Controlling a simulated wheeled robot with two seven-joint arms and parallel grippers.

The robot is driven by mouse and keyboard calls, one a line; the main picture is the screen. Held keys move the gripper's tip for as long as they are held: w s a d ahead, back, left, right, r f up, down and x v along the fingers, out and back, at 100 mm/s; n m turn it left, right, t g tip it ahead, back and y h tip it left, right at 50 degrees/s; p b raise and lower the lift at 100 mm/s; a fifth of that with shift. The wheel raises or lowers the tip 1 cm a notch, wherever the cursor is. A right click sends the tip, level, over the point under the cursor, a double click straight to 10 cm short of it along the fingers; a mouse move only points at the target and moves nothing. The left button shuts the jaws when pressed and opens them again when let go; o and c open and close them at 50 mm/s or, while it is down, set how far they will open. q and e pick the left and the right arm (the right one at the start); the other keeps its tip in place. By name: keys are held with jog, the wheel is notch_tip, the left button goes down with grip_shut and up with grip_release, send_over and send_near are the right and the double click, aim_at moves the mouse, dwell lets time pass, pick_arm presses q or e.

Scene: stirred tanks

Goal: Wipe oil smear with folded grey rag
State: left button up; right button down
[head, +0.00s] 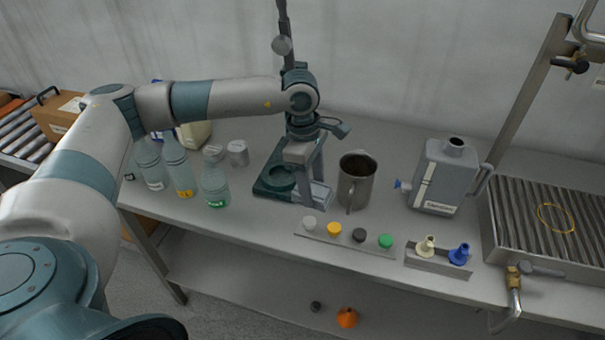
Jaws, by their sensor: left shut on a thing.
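My left gripper (308,195) points down over the middle of the table, beside a dark green stand. It is shut on a flat light-grey piece that looks like the folded grey rag (322,194), low at the table top. The fingers cover part of the rag. I cannot make out the oil smear; it may be hidden under the rag or gripper. My right gripper is not in view.
A steel jug (356,181) stands just right of the gripper. Clear bottles (214,184) stand left. A strip of coloured caps (345,236) lies in front. A grey canister (440,178) and a ribbed drain tray (515,215) are at right.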

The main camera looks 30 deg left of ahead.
pick_arm(q)
jog(key=s+d+m+g+b, duration=0.1)
jog(key=s+d+m, duration=0.2)
jog(key=m, duration=0.6)
jog(key=s+d+m+g+y+b, duration=0.1)
jog(key=s+d+m, duration=0.3)
jog(key=s+m, duration=0.3)
jog(key=m, duration=0.3)
jog(key=shift+d+r+m+y, duration=0.25)
jog(key=shift+r+m+y, duration=0.05)
jog(key=shift+r, duration=0.05)
